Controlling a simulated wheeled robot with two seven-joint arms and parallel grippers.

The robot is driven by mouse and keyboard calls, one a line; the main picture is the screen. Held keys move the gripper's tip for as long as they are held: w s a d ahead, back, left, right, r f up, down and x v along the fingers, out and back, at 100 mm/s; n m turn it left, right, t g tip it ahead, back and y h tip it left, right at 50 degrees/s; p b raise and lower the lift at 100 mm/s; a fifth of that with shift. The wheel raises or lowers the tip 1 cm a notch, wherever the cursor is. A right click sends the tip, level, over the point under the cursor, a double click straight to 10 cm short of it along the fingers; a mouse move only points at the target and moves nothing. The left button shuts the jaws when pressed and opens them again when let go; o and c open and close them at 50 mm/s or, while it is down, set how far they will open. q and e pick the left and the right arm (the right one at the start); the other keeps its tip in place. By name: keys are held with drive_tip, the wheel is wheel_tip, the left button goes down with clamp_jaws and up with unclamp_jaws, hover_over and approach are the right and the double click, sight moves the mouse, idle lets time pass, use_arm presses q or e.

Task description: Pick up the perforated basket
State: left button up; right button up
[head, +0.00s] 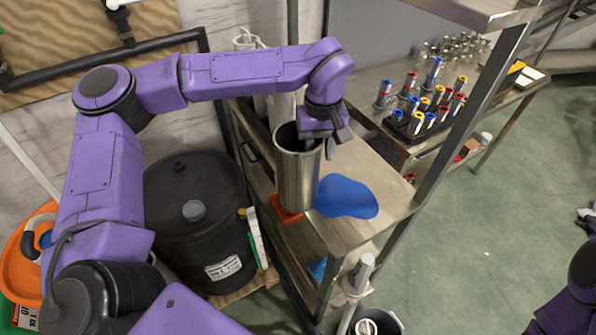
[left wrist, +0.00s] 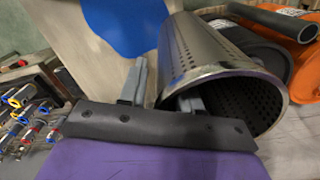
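The perforated basket (head: 298,178) is a tall, shiny metal cylinder, upright on or just above the metal shelf top; I cannot tell if its base touches. In the left wrist view its rim and hole-filled wall (left wrist: 190,50) show, with its mouth facing the camera. My left gripper (head: 330,140) is at the basket's top rim. In the left wrist view its fingers (left wrist: 165,88) stand apart, one outside the wall and one inside the mouth, with a gap showing beside the wall. My right gripper is out of view.
A blue cloth-like sheet (head: 346,197) lies on the shelf top (head: 385,205) right of the basket, and a red-orange piece (head: 285,208) lies by its base. A black drum (head: 190,245) stands left. A rack of colour-capped tubes (head: 420,120) is on the table behind.

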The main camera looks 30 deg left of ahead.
use_arm(q)
drive_tip(key=shift+d, duration=0.1)
clamp_jaws()
idle(1.2)
